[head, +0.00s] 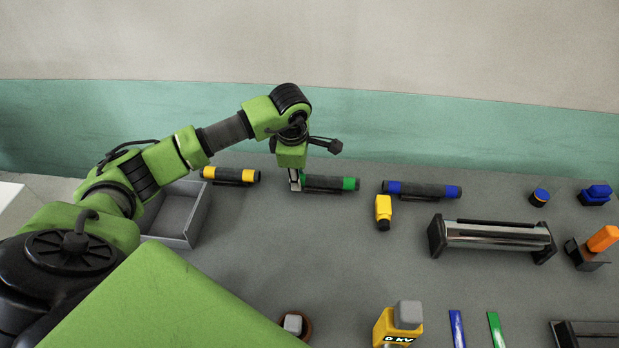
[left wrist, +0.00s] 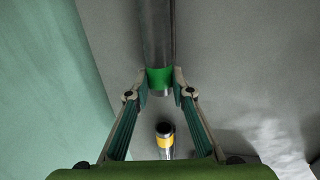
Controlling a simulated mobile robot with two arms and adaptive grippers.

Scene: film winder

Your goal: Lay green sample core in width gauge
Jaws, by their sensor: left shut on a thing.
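The green sample core (head: 328,183) is a dark cylinder with green end bands, lying at the back of the table. My left gripper (head: 296,181) comes down from above at its left end. In the left wrist view my left gripper (left wrist: 160,86) has its fingertips on both sides of the core's green band (left wrist: 159,77), shut on it. The core looks level and close to the table; I cannot tell if it still touches its rest. The width gauge is not clearly identifiable; a dark fixture (head: 590,334) is cut off at bottom right. My right gripper is not in view.
A yellow-banded core (head: 230,175) and a blue-banded core (head: 421,190) lie on either side. A grey open tray (head: 191,240) is at left. A roller unit (head: 495,237), a yellow bottle-like item (head: 383,212) and a yellow gauge box (head: 397,327) stand rightward. The middle is clear.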

